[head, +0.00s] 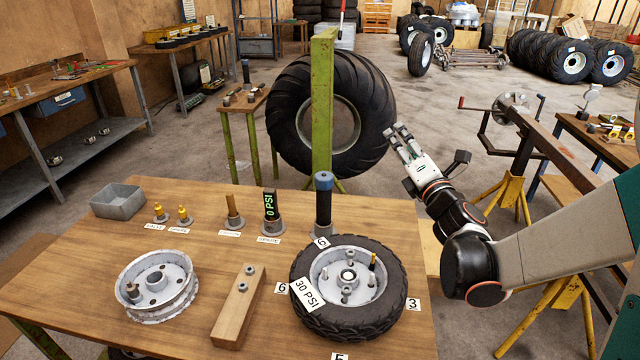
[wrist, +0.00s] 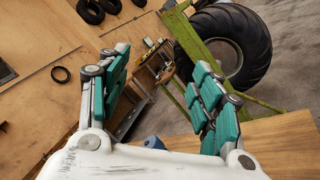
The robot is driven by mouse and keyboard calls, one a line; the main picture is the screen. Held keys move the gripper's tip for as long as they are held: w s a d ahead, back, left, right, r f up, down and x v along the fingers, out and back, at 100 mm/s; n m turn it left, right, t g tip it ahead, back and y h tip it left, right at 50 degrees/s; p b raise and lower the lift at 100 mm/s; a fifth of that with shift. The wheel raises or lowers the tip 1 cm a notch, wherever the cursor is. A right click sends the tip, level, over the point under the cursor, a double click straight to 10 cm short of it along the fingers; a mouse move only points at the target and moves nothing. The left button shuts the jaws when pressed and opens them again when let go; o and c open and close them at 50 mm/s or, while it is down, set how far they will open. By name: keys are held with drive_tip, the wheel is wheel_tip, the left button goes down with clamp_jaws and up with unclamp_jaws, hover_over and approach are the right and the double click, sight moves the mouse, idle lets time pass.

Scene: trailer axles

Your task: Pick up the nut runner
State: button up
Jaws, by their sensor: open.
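The nut runner (head: 323,203), a dark upright cylinder with a blue top, stands on the wooden table behind the mounted tire. My gripper (head: 402,142) is raised in the air to the right of it and higher, clear of it, with its fingers pointing up and left. In the wrist view my gripper (wrist: 158,75) has its teal-padded fingers spread wide with nothing between them. A blue round top (wrist: 153,142), which looks like the nut runner's, shows low between the finger bases; the rest is hidden by my gripper's body.
The tire (head: 345,325) with its wheel, a bare rim (head: 157,287), a wooden block (head: 238,308), a black gauge (head: 270,205) and a grey bin (head: 118,202) are on the table. A green post (head: 322,110) and a large tire (head: 375,120) stand behind.

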drive_tip(key=a+f+n+g+y, duration=0.2)
drive_tip(key=a+f+n+y, duration=0.35)
drive_tip(key=f+n, duration=0.4)
drive_tip(key=n+g+y, duration=0.3)
drive_tip(key=n+g, duration=0.1)
drive_tip(key=n, duration=0.4)
approach(330, 196)
drive_tip(key=shift+m, duration=0.25)
drive_tip(key=p+x, duration=0.4)
drive_tip(key=x, duration=0.2)
drive_tip(key=shift+d+f, duration=0.1)
drive_tip(key=shift+f, duration=0.05)
drive_tip(key=shift+w+a+f+p, duration=0.1)
drive_tip(key=shift+w+a+p, duration=0.25)
drive_tip(key=shift+w+p, duration=0.1)
drive_tip(key=shift+r+b+x, duration=0.1)
drive_tip(key=shift+b+x, duration=0.35)
drive_tip(key=shift+x, duration=0.9)
drive_tip(key=shift+r+b+x, duration=0.15)
drive_tip(key=shift+b+x, duration=0.3)
drive_tip(key=shift+x, duration=0.85)
drive_tip(key=shift+s+a, duration=0.15)
drive_tip(key=shift+s, duration=0.05)
drive_tip(key=shift+c, duration=0.3)
clamp_jaws()
